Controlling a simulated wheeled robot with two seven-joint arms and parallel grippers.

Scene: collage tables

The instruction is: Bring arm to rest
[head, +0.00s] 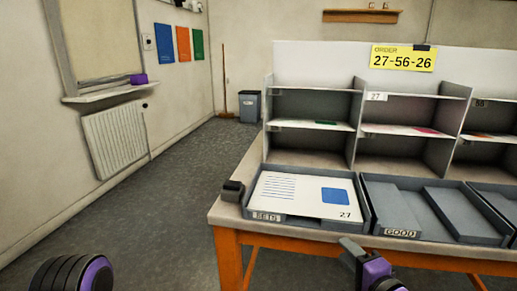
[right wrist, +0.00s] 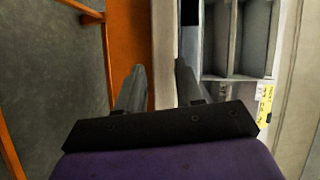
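My right gripper (head: 350,248) is low in the head view, by the front edge of the table (head: 228,212). In the right wrist view its two fingers (right wrist: 158,75) stand apart with nothing between them; beyond the gap is the table's edge. My left gripper is out of view; only a purple and black part of my left arm shows at the lower left of the head view.
A tray (head: 362,222) marked SETS holds a white sheet (head: 300,208) with a blue block, numbered 27. A tray marked GOOD (head: 455,240) is right of it. Shelves (head: 355,150) stand behind under a yellow order sign (head: 403,57). The floor (head: 130,210) at left is clear.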

